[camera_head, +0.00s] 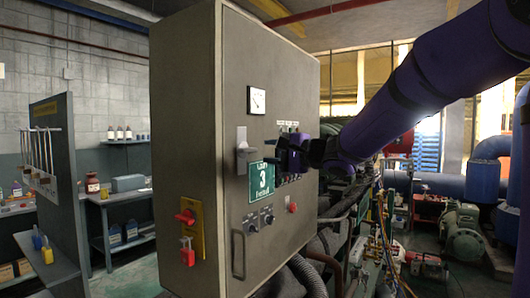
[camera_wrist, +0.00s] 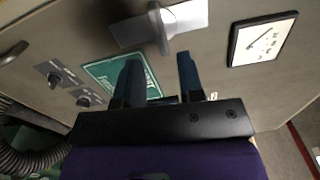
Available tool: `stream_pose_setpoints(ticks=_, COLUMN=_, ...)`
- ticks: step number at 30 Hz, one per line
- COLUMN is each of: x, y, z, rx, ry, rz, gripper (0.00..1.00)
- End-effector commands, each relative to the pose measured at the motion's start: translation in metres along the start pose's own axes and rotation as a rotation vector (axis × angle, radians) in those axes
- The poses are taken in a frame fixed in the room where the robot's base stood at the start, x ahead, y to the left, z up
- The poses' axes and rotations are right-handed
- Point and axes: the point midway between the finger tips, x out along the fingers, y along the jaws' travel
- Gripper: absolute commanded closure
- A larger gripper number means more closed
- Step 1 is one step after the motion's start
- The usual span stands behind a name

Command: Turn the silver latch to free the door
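The silver latch (camera_head: 243,150) sits on the front door of the grey cabinet (camera_head: 185,110), below the gauge and above the green sign. My gripper (camera_head: 280,155) is in front of the door, to the right of the latch. In the wrist view its two dark fingers (camera_wrist: 160,78) are apart with an empty gap between them. The fingertips point toward the latch and appear short of it. The door looks shut.
A green sign (camera_head: 261,179) marked 3, a gauge (camera_head: 257,100), knobs (camera_head: 259,222) and a door handle (camera_head: 238,254) are on the door. Pipes and hoses (camera_head: 380,240) crowd the right.

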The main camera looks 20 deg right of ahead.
Motion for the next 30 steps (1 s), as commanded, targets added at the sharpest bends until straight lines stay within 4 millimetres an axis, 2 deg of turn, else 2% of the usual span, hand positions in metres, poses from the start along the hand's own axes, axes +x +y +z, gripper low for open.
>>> stream_pose_setpoints(ticks=15, x=-0.040, y=0.000, z=0.000, rx=0.000, ry=0.000, rz=0.000, gripper=0.65)
stream_pose_setpoints(ticks=30, x=-0.042, y=0.000, z=0.000, rx=0.000, ry=-0.001, rz=0.000, gripper=0.65)
